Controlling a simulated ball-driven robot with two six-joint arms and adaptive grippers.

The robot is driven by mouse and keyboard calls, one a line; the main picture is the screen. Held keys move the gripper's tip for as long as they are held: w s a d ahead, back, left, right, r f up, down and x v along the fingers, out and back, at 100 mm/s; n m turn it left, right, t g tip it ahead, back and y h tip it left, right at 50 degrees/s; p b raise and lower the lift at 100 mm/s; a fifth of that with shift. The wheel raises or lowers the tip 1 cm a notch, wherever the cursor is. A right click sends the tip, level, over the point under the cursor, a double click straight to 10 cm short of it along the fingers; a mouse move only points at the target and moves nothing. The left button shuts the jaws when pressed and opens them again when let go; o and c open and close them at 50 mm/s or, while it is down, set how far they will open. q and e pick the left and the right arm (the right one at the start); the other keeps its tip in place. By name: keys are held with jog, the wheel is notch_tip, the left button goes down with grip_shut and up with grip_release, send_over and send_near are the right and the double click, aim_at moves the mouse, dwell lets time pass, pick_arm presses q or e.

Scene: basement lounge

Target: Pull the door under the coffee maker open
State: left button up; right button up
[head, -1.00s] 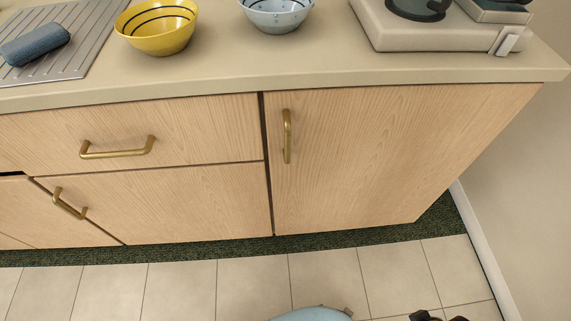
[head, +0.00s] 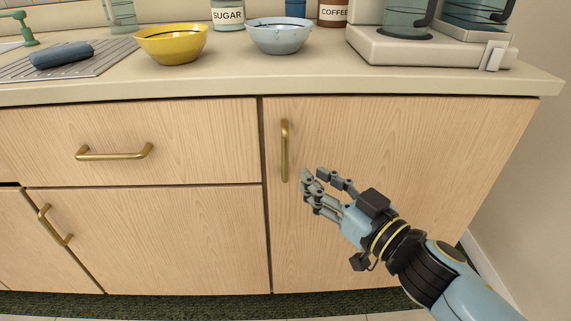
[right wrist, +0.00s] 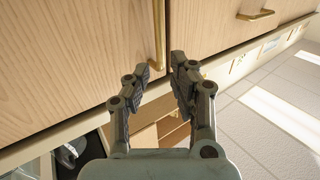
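The light-wood door (head: 400,170) under the coffee maker (head: 420,45) is shut. Its upright brass handle (head: 285,150) is near the door's left edge. My right gripper (head: 313,176) is in front of the door, a little right of and below the handle's middle. Its fingers are spread with nothing between them. In the right wrist view, the handle (right wrist: 158,38) lies just beyond the fingertips (right wrist: 161,66), apart from them as far as I can tell. My left gripper is not in view.
A drawer (head: 130,135) with a horizontal handle and a lower door (head: 170,235) are to the left, both shut. A yellow bowl (head: 172,46), a blue bowl (head: 279,38) and a sugar jar (head: 228,14) stand on the counter. A wall (head: 535,190) is at the right.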

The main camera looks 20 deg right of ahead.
aim_at(287, 156)
jog(key=x, duration=1)
jog(key=shift+b, duration=0.4)
grip_shut()
